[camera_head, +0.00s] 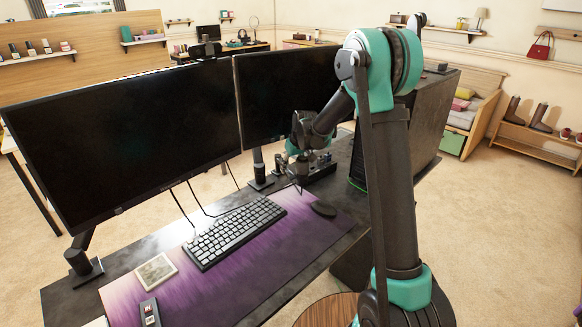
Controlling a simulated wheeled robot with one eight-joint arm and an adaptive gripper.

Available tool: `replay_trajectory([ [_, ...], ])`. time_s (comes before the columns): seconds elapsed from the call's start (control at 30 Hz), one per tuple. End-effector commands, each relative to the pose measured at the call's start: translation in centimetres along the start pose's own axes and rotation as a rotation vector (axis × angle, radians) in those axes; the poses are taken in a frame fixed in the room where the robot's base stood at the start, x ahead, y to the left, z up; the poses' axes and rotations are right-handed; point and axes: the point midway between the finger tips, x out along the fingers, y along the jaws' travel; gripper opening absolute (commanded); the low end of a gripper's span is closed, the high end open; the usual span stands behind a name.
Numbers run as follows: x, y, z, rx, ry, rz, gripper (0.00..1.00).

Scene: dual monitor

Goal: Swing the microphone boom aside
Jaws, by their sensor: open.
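My gripper (300,178) is low over the desk's right part, in front of the right monitor (285,90) and beyond the keyboard (236,230). It is small and dark against dark things, and its fingers are hard to make out. It is open, and I see nothing held in it. I cannot pick out the microphone boom with certainty. Small dark parts crowd around my wrist, and my arm hides part of that area. I cannot tell whether my gripper touches anything there.
The left monitor (125,130) fills the desk's left. A mouse (323,209) lies on the purple mat (255,282) near the keyboard. A dark computer case (430,110) stands right, partly behind my arm. The mat's front part is mostly clear. A round wooden seat (325,312) is below.

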Motion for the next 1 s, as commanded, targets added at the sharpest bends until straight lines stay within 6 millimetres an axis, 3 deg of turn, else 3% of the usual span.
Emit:
replay_trajectory([
  [0.27, -1.2, 0.0, 0.0, 0.000, 0.000, 0.000, 0.47],
  [0.7, -9.2, 0.0, 0.1, 0.000, 0.000, 0.000, 0.47],
  [1.0, -11.9, 0.0, 0.0, 0.000, 0.000, 0.000, 0.47],
])
